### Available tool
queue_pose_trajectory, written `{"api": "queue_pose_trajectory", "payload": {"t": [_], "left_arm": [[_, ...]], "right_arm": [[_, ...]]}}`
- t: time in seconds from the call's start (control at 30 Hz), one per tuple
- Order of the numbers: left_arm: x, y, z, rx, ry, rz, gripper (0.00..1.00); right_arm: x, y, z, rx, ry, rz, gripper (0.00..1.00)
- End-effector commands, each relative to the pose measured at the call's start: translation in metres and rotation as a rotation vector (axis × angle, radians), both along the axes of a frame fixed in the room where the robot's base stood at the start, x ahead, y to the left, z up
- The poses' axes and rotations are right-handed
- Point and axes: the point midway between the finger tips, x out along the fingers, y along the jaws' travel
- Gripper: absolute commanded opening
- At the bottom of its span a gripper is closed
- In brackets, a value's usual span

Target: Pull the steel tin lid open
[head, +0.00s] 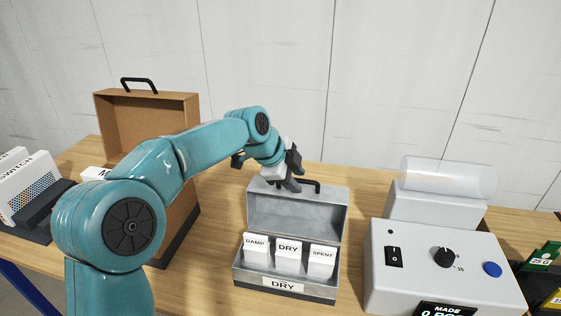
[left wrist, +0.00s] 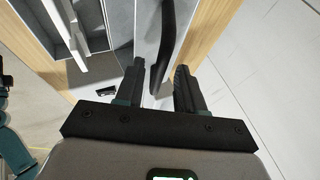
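The steel tin (head: 285,287) stands on the table with a "DRY" label on its front. Its lid (head: 296,216) is up, standing roughly upright at the back of the tin. A black handle (head: 312,184) sits on the lid's upper edge. My left gripper (head: 292,184) is at that edge, by the handle. In the left wrist view its two fingers (left wrist: 159,70) are apart, with the black handle (left wrist: 168,40) between and ahead of them; I cannot tell whether they touch it. White packets marked DAMP, DRY (head: 289,257) and SPENT stand in the tin. My right gripper is not in view.
A brown case (head: 150,108) with a raised lid stands at the left, behind my left arm. A grey control box (head: 440,265) with a switch, knob and blue button is at the right, with a clear cylinder (head: 448,177) behind it. A pale wall closes the back.

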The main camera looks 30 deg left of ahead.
Motion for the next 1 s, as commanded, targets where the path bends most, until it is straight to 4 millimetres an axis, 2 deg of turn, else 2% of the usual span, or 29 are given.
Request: {"api": "queue_pose_trajectory", "payload": {"t": [0.3,0.5,0.7,1.0], "left_arm": [[-0.041,0.021,0.068,0.001,-0.007,0.003,0.38],[-0.063,0.032,0.104,0.001,-0.006,0.002,0.38],[-0.073,0.037,0.121,0.0,-0.003,0.001,0.38],[-0.075,0.038,0.123,0.0,-0.001,0.0,0.38]], "right_arm": [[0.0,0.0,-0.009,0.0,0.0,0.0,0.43],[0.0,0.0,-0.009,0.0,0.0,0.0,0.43],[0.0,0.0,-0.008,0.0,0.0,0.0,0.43],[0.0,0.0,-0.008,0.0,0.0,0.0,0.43]]}}
